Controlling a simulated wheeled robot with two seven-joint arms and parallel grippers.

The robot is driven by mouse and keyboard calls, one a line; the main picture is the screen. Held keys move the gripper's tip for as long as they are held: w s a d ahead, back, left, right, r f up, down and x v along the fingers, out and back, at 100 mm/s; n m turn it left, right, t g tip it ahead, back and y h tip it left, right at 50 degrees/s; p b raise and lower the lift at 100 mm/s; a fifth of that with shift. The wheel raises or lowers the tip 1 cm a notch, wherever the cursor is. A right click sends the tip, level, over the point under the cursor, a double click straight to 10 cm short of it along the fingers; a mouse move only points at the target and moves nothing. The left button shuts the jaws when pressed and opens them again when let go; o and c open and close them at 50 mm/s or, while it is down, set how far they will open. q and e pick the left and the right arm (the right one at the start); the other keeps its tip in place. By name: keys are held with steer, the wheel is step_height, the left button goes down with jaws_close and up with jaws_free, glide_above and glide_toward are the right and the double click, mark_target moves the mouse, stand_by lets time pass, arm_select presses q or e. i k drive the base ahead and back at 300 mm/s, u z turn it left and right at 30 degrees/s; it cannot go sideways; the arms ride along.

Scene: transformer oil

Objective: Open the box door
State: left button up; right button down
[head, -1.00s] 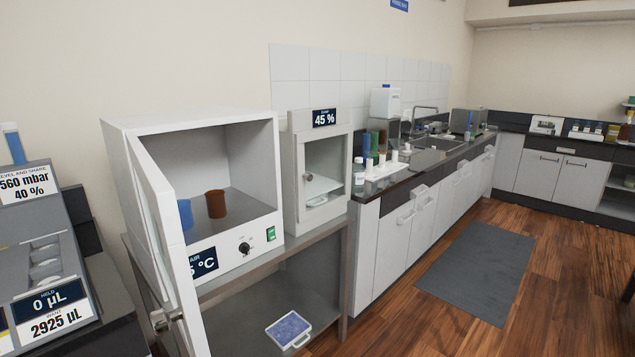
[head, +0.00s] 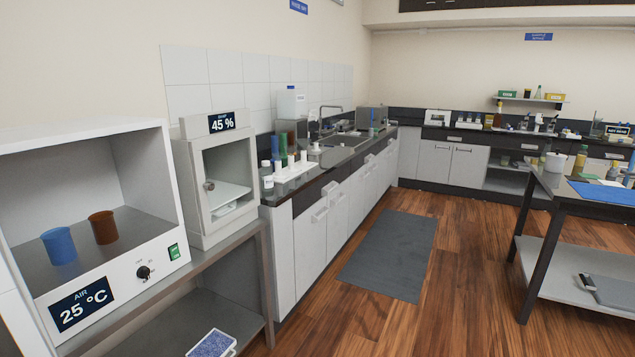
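A white oven-like box (head: 158,257) stands at the left on a metal table, its front open to the inside. A blue cup (head: 59,246) and a brown cup (head: 103,227) stand inside it. Its door is outside the present view. To its right stands a smaller white cabinet (head: 186,195) with a 45 % display (head: 221,122) on top. Its windowed door, with a round knob (head: 209,185) at the left, looks shut. A shelf shows through the window. Neither of my grippers is in view.
The metal table (head: 240,245) carries both boxes, with a blue-and-white case (head: 212,343) on its lower shelf. A counter (head: 320,158) with tubes and bottles runs beyond it. A dark mat (head: 390,255) lies on open floor; a table (head: 545,183) stands right.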

mark_target(208, 228)
steer(key=z, duration=1)
steer(key=i, duration=2.45)
steer(key=u, duration=1.7)
